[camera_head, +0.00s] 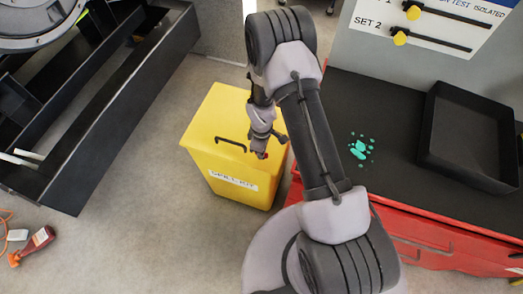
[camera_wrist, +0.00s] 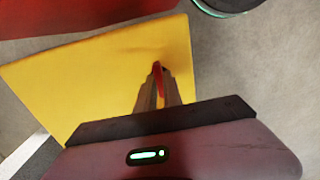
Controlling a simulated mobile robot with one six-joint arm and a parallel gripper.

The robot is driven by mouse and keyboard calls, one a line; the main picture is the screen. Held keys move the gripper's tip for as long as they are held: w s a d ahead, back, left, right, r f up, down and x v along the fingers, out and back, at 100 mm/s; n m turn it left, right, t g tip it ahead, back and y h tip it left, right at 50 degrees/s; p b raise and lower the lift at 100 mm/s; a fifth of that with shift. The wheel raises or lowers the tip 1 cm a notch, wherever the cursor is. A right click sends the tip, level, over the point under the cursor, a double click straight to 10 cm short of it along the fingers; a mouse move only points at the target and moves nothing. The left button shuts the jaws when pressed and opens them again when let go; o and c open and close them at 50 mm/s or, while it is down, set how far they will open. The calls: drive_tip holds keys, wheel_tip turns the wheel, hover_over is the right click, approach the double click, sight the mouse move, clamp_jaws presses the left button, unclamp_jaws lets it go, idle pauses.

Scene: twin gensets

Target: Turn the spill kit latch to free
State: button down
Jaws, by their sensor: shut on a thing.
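The spill kit (camera_head: 228,140) is a yellow box on the floor with a white "SPILL KIT" label (camera_head: 234,181) on its front and a black handle (camera_head: 230,143) on top. Its yellow lid fills the middle of the wrist view (camera_wrist: 105,65). The latch (camera_head: 263,155) is a small red piece near the box's front right edge. In the wrist view the red latch (camera_wrist: 157,69) sits between my fingertips. My gripper (camera_wrist: 158,80) is shut on it. The fingers hide most of the latch, so I cannot tell which way it is turned.
A red cabinet with a black top (camera_head: 395,130) stands close on the right, bearing a black tray (camera_head: 470,135) and a teal splash (camera_head: 361,147). A black frame (camera_head: 90,100) is on the left. A red tool (camera_head: 38,243) lies at lower left. Floor in front is clear.

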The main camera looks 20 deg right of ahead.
drive_tip(key=c, duration=1.5)
unclamp_jaws()
wheel_tip(320, 180, up, 17)
drive_tip(key=p, duration=0.5)
drive_tip(key=shift+r+p, duration=0.2)
drive_tip(key=shift+p, duration=0.2)
drive_tip(key=s+a+r+m+t+b, duration=0.1)
drive_tip(key=s+r+m, duration=0.15)
drive_tip(key=r, duration=0.75)
drive_tip(key=s+r+m+t+b, duration=0.15)
drive_tip(key=r+m, duration=0.25)
drive_tip(key=r, duration=0.5)
drive_tip(key=s+a+r+m+t, duration=0.1)
drive_tip(key=s+r+m, duration=0.2)
drive_tip(key=s, duration=0.2)
drive_tip(key=s+a+r+m+t+y+b, duration=0.1)
drive_tip(key=s+r+m, duration=0.2)
drive_tip(key=s+r, duration=0.1)
drive_tip(key=s+a+r+m+t+y, duration=0.1)
drive_tip(key=s+r+m, duration=0.2)
drive_tip(key=s, duration=0.3)
drive_tip(key=shift+r, duration=0.15)
